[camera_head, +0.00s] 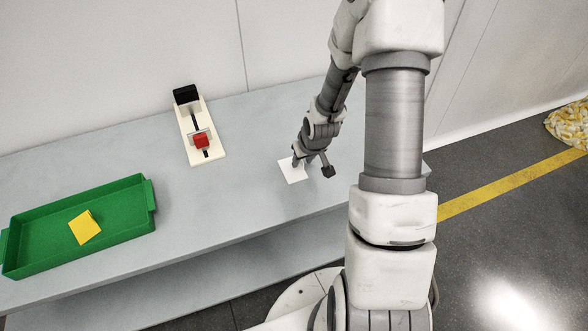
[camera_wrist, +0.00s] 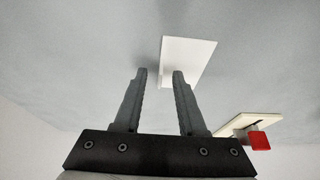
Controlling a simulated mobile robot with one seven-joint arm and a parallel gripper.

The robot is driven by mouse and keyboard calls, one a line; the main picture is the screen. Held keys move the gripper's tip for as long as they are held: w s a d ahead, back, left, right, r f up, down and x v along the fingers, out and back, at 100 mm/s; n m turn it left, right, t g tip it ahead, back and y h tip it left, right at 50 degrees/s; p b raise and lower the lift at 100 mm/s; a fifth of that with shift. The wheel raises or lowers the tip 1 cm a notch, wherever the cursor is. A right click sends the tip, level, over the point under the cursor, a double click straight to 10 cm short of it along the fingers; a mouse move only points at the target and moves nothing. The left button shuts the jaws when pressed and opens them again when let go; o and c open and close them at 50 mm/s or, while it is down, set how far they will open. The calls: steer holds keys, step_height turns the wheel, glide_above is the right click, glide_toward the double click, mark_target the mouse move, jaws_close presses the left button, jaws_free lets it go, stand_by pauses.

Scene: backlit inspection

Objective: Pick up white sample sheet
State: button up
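The white sample sheet (camera_head: 291,172) lies flat on the grey table, partly hidden behind my gripper in the head view. In the wrist view the sheet (camera_wrist: 188,58) lies beyond the fingertips, mostly ahead of the right finger. My gripper (camera_head: 313,168) is over the table at the sheet. In the wrist view my gripper (camera_wrist: 159,76) has its two fingers apart with nothing between them that it holds. I cannot tell how high the fingertips are above the sheet.
The grey table (camera_head: 240,195) is clear around the sheet. A white-based device with a red block (camera_head: 201,140) stands at the back; it also shows in the wrist view (camera_wrist: 259,141). A green tray (camera_head: 120,235) at left holds a yellow piece (camera_head: 84,228).

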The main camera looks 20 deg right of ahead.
steer(key=shift+c, duration=0.3)
jaws_close()
stand_by(0.3)
steer(key=shift+w+r, duration=0.1)
steer(key=shift+r, duration=0.5)
step_height(320, 180, up, 3)
steer(key=shift+f+p, duration=0.1)
steer(key=shift+p, duration=0.5)
steer(key=s+d+r+p, duration=0.4)
steer(key=s+r, duration=0.3)
steer(key=s, duration=0.4)
